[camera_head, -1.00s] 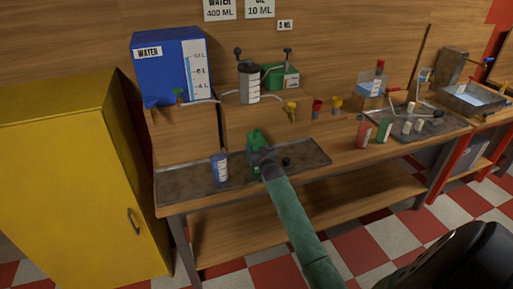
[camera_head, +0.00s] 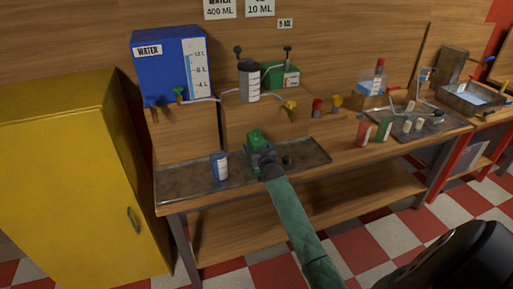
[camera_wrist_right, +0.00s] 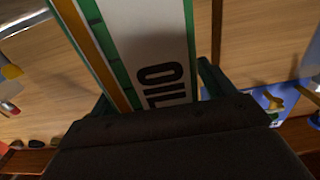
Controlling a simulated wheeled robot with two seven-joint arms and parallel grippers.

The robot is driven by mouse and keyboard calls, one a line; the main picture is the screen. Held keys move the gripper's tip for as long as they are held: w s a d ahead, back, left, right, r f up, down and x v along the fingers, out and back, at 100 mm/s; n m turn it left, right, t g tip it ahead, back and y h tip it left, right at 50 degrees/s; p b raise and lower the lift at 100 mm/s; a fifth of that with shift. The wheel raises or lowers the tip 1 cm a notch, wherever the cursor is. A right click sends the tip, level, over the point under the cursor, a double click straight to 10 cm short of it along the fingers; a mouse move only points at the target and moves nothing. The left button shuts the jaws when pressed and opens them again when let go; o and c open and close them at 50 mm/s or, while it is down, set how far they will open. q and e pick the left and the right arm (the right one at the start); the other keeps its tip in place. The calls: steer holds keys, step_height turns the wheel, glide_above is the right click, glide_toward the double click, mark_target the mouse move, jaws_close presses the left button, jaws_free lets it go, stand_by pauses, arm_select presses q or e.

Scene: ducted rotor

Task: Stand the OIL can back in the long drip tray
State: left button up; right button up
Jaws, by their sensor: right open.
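The green OIL can (camera_head: 256,138) is at the long drip tray (camera_head: 187,184), right of its middle, in the head view. My right gripper (camera_head: 261,156) is at the can from the front and hides its lower part. In the right wrist view the can's white face with OIL lettering (camera_wrist_right: 160,60) fills the middle, between the two fingers. The jaws are open around the can. The can looks tilted in the head view. I cannot tell whether its base touches the tray. My left gripper is not in view.
A blue-and-white bottle (camera_head: 219,167) stands in the tray left of the can. A small dark knob (camera_head: 287,160) is just right of my gripper. Wooden risers (camera_head: 186,133) back the tray. Red (camera_head: 363,132) and green (camera_head: 384,129) containers stand to the right.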

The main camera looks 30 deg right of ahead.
arm_select(q)
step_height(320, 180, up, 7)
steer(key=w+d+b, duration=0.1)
steer(key=b, duration=0.1)
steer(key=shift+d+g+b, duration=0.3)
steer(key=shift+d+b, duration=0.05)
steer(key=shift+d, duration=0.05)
arm_select(e)
steer(key=v, duration=0.7)
steer(key=shift+s, duration=0.4)
